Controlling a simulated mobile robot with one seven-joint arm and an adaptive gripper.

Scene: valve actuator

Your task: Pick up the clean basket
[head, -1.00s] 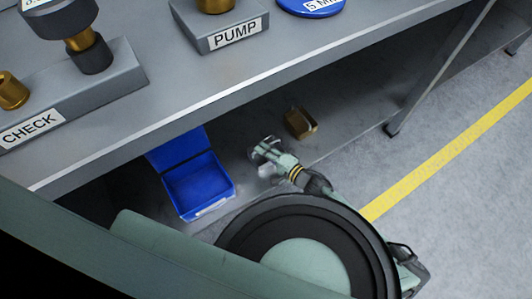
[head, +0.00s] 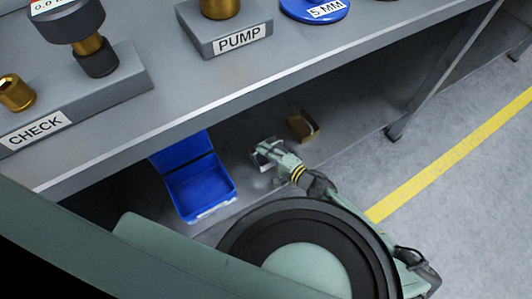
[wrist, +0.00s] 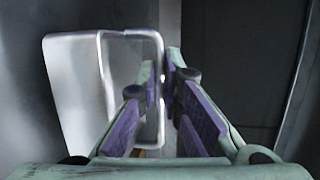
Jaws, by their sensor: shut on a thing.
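The clean basket (wrist: 75,85) is a silvery metal container with a bright wire-like rim, at the left and centre of the wrist view. My gripper (wrist: 164,85) is shut on its rim at the right side of the basket. In the head view, my gripper (head: 270,149) is low under the workbench, and part of the small silvery basket (head: 260,160) shows beside it. My fingers hide some of the rim. I cannot tell whether the basket touches the surface below.
An open blue box (head: 198,187) stands left of my gripper. A small brass-coloured box (head: 302,127) stands just behind and right. The workbench top (head: 170,95) overhangs this space, and a bench leg (head: 430,85) stands to the right.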

